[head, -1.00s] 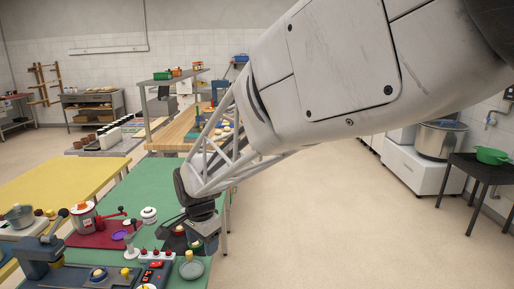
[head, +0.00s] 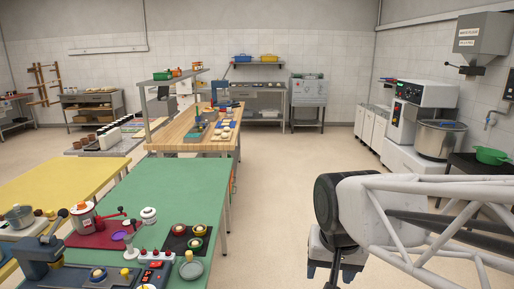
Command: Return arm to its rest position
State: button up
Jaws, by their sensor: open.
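My gripper (head: 332,272) is at the lower right of the head view, at the end of my white lattice-framed arm. It hangs over the open floor, to the right of the green table (head: 165,190) and apart from it. Its jaws are open. The fingertips are partly cut off by the bottom edge of the picture, and I see nothing held between them.
The green table carries a dark tray (head: 176,245) with small round items, a red mat (head: 88,238) and a grey-blue press (head: 40,258). A yellow table (head: 60,185) stands left. A black stand with a green pot (head: 491,156) is right. Beige floor (head: 280,190) lies clear between.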

jog(key=s+d+n, duration=0.1)
jog(key=s+d, duration=0.3)
jog(key=s, duration=0.3)
jog(key=shift+d+f+n, duration=0.35)
jog(key=shift+f+n, duration=0.05)
jog(key=shift+f, duration=0.05)
